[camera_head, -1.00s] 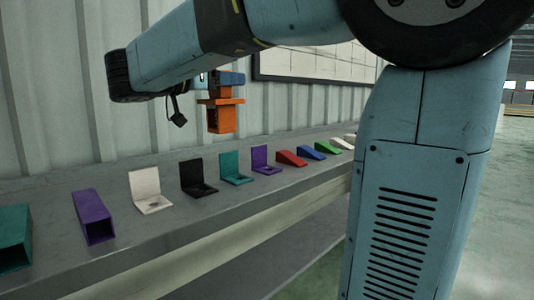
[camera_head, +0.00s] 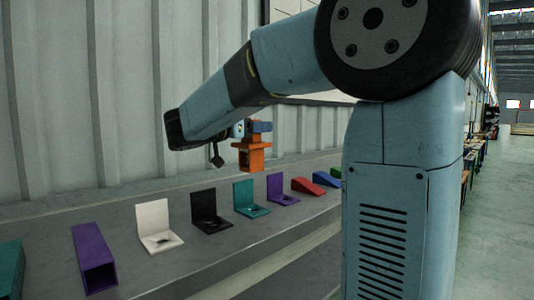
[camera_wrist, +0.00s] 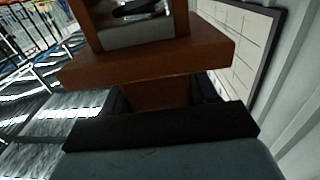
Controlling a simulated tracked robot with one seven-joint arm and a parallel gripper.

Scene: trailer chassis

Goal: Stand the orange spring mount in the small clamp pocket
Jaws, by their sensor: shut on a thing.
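The orange spring mount (camera_head: 251,155) hangs under my gripper (camera_head: 253,138), above the shelf (camera_head: 215,262) and apart from it. It has a wide flat flange with a box-shaped part below. In the wrist view the mount (camera_wrist: 150,62) fills the upper middle, with its flange across the picture and an opening in its far part. My gripper (camera_wrist: 160,128) is shut on the mount; a dark finger crosses the lower part of the wrist view. I cannot make out a small clamp pocket in either view.
On the shelf stand white (camera_head: 157,226), black (camera_head: 210,212), teal (camera_head: 250,199) and purple (camera_head: 282,190) angle brackets. Red (camera_head: 308,187) and blue (camera_head: 327,177) wedges lie farther right. A purple tube (camera_head: 94,258) and teal tube (camera_head: 11,268) lie left. The corrugated wall (camera_head: 60,100) stands behind.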

